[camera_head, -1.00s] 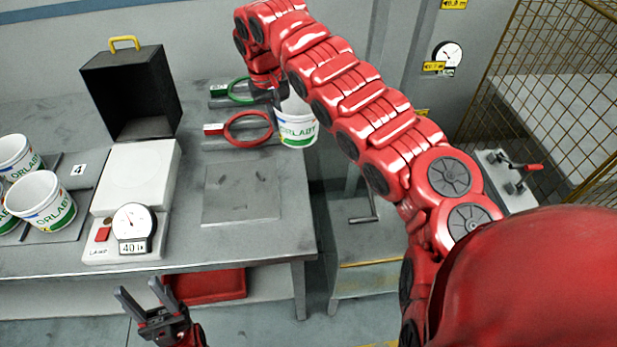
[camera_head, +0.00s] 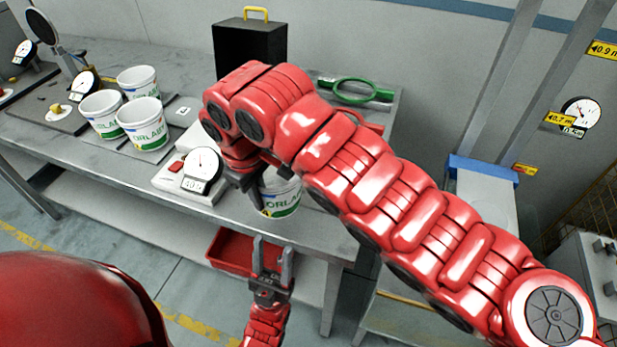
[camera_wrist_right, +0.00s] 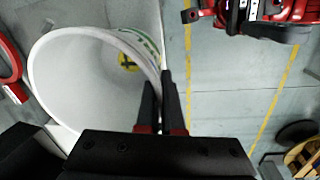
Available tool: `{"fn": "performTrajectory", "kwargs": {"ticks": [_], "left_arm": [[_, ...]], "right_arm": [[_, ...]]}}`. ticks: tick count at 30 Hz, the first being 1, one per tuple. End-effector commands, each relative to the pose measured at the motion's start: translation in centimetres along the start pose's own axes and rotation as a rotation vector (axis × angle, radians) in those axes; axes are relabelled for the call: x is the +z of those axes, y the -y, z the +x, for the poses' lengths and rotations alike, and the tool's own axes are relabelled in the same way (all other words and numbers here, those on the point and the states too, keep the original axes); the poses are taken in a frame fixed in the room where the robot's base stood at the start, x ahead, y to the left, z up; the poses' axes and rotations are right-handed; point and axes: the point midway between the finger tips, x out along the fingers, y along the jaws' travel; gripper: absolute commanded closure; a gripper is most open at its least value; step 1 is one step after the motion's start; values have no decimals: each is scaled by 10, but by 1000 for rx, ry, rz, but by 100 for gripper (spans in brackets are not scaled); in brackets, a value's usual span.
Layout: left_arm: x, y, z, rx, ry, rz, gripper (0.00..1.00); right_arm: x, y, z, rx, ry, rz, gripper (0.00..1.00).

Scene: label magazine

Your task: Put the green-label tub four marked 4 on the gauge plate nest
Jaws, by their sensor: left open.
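A white tub with a green label (camera_head: 281,205) hangs upright from my right gripper (camera_head: 250,190) at the front edge of the bench. In the right wrist view the tub (camera_wrist_right: 85,75) has one finger of the gripper (camera_wrist_right: 160,88) inside its wall and one outside, pinching the rim. A yellow disc with a black mark shows in the tub; its number is not clear. My left gripper (camera_head: 272,247) is open and empty in front of the bench, just below the tub. A dark plate with a dial and yellow knob (camera_head: 57,108) lies at the left; I cannot tell whether it is the gauge plate.
Several similar tubs (camera_head: 148,135) stand on the bench (camera_head: 110,165) at the left. A scale with a dial (camera_head: 203,172) is left of the held tub. A black box (camera_head: 235,50) and green ring (camera_head: 355,90) are behind. My right arm hides much of the bench.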

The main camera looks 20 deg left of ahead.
Motion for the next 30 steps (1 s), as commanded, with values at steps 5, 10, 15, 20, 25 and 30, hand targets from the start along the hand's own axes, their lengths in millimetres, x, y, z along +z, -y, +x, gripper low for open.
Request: {"fn": "performTrajectory", "kwargs": {"ticks": [5,10,15,20,25,30], "left_arm": [[-3,1,17,0,0,0,50],[-7,2,44,0,-1,0,50],[-9,3,54,0,0,0,50],[-10,3,61,0,0,0,50],[-12,4,72,0,0,0,50],[-13,4,77,0,0,0,50]], "right_arm": [[-5,2,-4,0,3,-37,100],[-6,-29,1,0,1,-31,100],[-7,-71,13,-3,3,-33,100],[-10,-97,19,-6,-3,-35,100],[-12,-121,24,-4,-4,-37,100],[-16,-136,25,-2,-12,-37,100]]}}
